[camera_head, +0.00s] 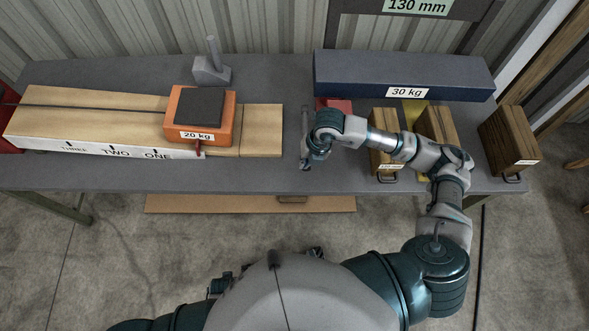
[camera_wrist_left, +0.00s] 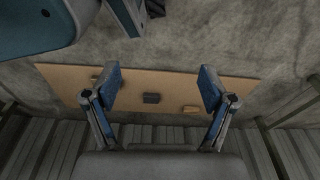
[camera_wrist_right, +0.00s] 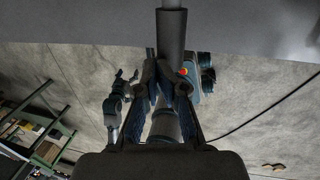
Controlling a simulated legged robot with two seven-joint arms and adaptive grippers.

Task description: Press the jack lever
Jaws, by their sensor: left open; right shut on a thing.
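The jack lever (camera_head: 305,122) is a grey bar at the table's front, left of the red jack (camera_head: 340,104), which is partly hidden by my right arm. In the right wrist view the lever (camera_wrist_right: 171,38) is a thick grey rod running between the fingers. My right gripper (camera_wrist_right: 166,82) is shut on it; in the head view the gripper (camera_head: 307,160) is at the lever's near end, partly hidden by my wrist. My left gripper (camera_wrist_left: 158,88) is open and empty above the floor.
A blue 30 kg beam (camera_head: 460,78) lies at the back right, with wooden blocks (camera_head: 508,140) in front. An orange 20 kg weight (camera_head: 221,128) sits on a wooden board (camera_head: 262,128) marked ONE, TWO, THREE. A grey handled block (camera_head: 212,72) stands behind. Cardboard (camera_head: 220,203) lies on the floor.

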